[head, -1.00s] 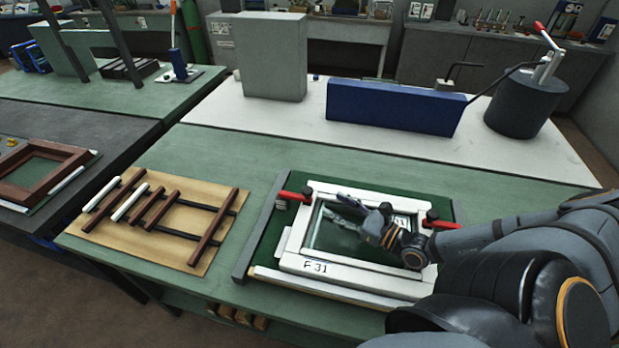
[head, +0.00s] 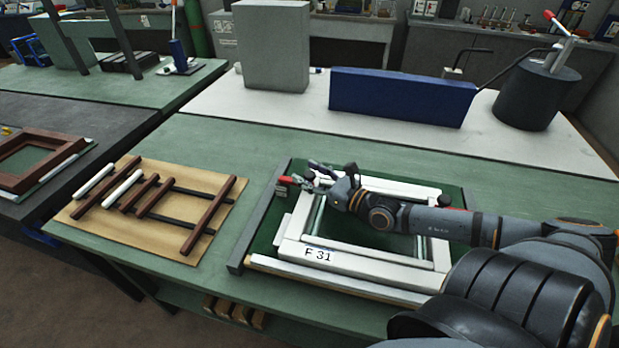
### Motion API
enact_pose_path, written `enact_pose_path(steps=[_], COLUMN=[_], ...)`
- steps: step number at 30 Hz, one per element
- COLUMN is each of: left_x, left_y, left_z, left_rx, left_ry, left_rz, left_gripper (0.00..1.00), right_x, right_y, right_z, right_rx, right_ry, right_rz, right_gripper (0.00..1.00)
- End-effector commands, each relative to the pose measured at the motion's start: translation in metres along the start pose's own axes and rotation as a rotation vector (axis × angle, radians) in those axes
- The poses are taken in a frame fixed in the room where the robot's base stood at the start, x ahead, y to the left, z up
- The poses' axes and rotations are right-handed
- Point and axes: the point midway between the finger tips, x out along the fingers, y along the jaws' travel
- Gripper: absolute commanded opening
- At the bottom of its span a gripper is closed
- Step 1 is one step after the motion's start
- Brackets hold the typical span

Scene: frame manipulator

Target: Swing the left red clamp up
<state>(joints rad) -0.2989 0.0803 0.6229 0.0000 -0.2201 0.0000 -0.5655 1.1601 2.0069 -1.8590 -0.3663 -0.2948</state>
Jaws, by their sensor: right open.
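The left red clamp (head: 287,180) sits at the upper left edge of the white frame (head: 300,228), its red handle lying low and pointing toward the frame. My right gripper (head: 312,175) is open, with its fingers right at the red handle's end; I cannot tell whether they touch it. My right arm reaches across the frame from the right and covers its upper right part, hiding most of the right clamp. The frame, labelled F 31, lies on a green board with a grey rail at its left. My left gripper is not in view.
A tan board (head: 163,212) with brown and white strips lies left of the frame. A blue box (head: 400,97), a grey block (head: 270,45) and a dark cylinder (head: 537,98) stand behind on a white surface. The green table between the boards is clear.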

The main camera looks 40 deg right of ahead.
Motion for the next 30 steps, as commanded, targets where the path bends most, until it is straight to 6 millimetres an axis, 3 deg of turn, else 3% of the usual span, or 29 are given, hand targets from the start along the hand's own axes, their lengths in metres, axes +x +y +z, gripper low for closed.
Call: enact_pose_path(steps=[4,16,30], left_x=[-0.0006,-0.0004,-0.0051], left_y=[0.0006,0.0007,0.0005], left_z=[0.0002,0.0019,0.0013], left_rx=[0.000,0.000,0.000], left_ry=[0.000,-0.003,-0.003], left_rz=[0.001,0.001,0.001], left_gripper=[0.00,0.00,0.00], right_x=[-0.0002,-0.0005,0.0084], right_y=[0.0000,0.0000,-0.0097], right_z=[0.0004,0.0001,0.0027], right_rx=[0.000,0.000,-0.014], right_ry=[0.000,0.000,0.025], right_rz=[0.000,0.000,-0.024], right_gripper=[0.54,0.00,0.00])
